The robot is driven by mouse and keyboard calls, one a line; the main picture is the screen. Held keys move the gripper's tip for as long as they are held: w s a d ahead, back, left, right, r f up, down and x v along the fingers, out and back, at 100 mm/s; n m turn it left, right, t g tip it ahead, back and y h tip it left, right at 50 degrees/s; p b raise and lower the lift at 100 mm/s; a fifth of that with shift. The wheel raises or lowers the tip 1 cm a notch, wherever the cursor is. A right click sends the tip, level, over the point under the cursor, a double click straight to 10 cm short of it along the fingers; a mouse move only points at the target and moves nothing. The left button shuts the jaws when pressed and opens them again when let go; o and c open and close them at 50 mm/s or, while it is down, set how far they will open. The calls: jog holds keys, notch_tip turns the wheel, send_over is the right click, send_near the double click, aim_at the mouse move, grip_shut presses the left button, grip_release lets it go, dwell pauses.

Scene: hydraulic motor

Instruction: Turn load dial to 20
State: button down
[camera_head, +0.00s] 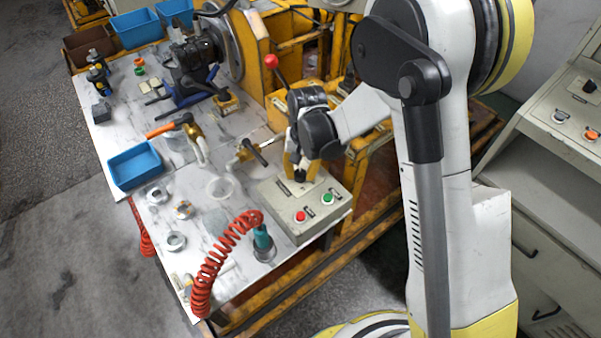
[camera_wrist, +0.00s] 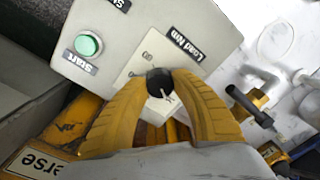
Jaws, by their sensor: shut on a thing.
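The load dial (camera_wrist: 158,83) is a black round knob with a pale pointer mark, on a light panel with a small scale and the label "Load Nm" in the wrist view. My gripper (camera_wrist: 158,92) has its two yellow fingers shut on the dial, one on each side. The fingers hide part of the scale, so the value at the pointer cannot be read. In the head view the control box (camera_head: 275,208) stands on the table and my gripper (camera_head: 298,176) reaches down onto its back part. The dial itself is mostly hidden there.
The box also carries a green start button (camera_head: 327,199) and a red button (camera_head: 300,216). A brass valve with a black handle (camera_head: 247,152) stands close to the left. A red coiled hose (camera_head: 222,255) lies in front. A blue tray (camera_head: 136,165) sits at the table's left edge.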

aim_at(303, 173)
jog(key=c, duration=1)
grip_release()
notch_tip(303, 173, up, 12)
jog(key=shift+d, duration=0.35)
